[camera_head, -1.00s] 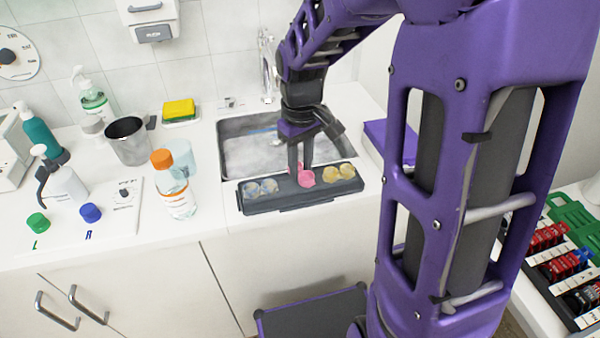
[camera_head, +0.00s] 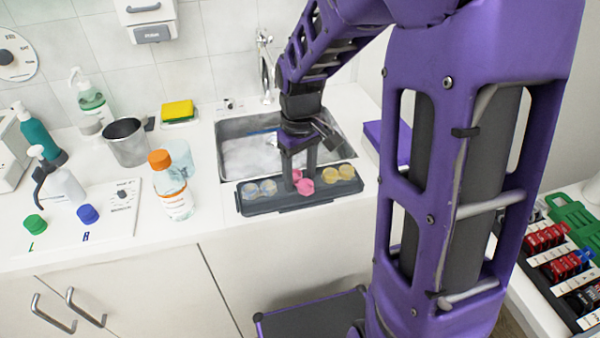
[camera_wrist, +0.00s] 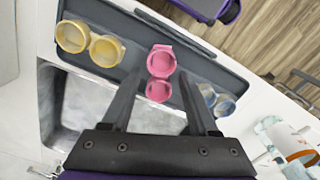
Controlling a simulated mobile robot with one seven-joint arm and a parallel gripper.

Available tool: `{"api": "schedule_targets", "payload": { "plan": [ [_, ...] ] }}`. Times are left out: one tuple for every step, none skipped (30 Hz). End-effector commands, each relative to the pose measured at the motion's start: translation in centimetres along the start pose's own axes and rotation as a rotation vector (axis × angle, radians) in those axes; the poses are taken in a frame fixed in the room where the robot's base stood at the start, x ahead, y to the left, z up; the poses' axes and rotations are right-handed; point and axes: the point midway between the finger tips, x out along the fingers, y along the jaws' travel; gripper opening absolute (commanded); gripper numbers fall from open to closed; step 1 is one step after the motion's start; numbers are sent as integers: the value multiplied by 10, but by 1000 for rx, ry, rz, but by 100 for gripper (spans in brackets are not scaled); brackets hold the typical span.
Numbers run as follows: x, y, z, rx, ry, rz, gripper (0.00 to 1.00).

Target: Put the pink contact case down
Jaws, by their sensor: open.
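The pink contact case (camera_head: 304,186) rests on the dark grey tray (camera_head: 285,207) in front of the sink, between a clear bluish case and a yellow case. In the wrist view the pink case (camera_wrist: 160,70) shows two round wells, one larger and nearer the tray's edge. My gripper (camera_head: 301,172) is over the tray, pointing down, with its fingers apart. In the wrist view my gripper (camera_wrist: 160,85) is open, one finger on each side of the pink case, with visible gaps. In the head view a finger partly hides the case.
The yellow case (camera_head: 339,173) and the bluish case (camera_head: 260,189) lie on the same tray. The sink (camera_head: 235,130) is behind it. An orange-capped bottle (camera_head: 172,190) stands to the left, near a metal cup (camera_head: 127,145). A purple box (camera_head: 390,142) lies right of the sink.

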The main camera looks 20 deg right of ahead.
Motion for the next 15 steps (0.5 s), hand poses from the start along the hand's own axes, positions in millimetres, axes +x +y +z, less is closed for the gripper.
{"api": "schedule_targets", "payload": {
  "plan": [
    [-2,0,0,0,0,0,60],
    [-4,0,0,0,1,0,60],
    [-7,0,0,0,1,1,60],
    [-10,0,-1,0,3,1,60],
    [-14,0,-1,0,4,2,60],
    [-20,0,-1,1,4,2,60],
    [-26,0,-1,1,5,2,60],
    [-32,0,-1,1,5,2,60],
    [-41,0,-1,0,5,2,60],
    [-48,0,-1,0,6,3,60],
    [-55,1,-1,0,5,3,60],
    [-64,1,-1,0,5,3,60],
    [-71,0,-1,0,5,3,60],
    [-77,0,-1,0,5,3,60],
    [-85,1,-1,0,5,3,60]
  ]
}}
